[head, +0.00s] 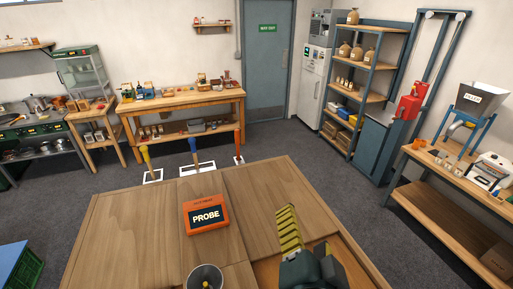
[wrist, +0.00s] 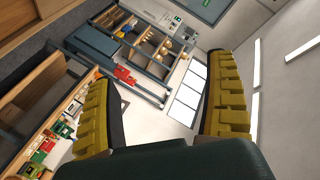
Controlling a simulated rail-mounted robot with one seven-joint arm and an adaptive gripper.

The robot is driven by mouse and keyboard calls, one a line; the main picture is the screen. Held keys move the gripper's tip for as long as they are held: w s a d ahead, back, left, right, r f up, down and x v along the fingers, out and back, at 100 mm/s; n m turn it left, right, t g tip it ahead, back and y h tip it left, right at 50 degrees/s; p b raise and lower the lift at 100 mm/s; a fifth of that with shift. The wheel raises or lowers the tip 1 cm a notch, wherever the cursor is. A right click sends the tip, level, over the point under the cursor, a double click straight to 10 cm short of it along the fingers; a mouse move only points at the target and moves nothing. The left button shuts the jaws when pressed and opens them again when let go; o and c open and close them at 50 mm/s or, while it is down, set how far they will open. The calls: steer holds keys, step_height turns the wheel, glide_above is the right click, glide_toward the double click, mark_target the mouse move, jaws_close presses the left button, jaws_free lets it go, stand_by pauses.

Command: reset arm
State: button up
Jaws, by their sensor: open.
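My gripper (head: 289,228) is raised over the right part of the wooden table (head: 120,240) in the head view, its yellow ribbed finger pointing up and away. In the wrist view my gripper (wrist: 160,105) shows two yellow ribbed fingers spread wide apart with nothing between them. The wrist view is tilted and looks out across the room to the shelves, wall and ceiling lights. My gripper touches nothing that I can see.
An orange PROBE box (head: 206,214) lies on the table, with a metal cup (head: 205,278) at the near edge. Colored posts (head: 193,150) stand beyond the far edge. A shelf rack (head: 362,85) and a workbench (head: 450,195) stand at right. Grey floor between is clear.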

steer(key=s+a+r+n+t, duration=0.1)
steer(key=s+r+n+t, duration=0.2)
steer(key=r, duration=0.4)
steer(key=s+a+r+n+t+y, duration=0.1)
steer(key=s+r+n+t, duration=0.3)
steer(key=r+n, duration=0.3)
steer(key=shift+s+r, duration=0.4)
steer(key=shift+r, duration=0.25)
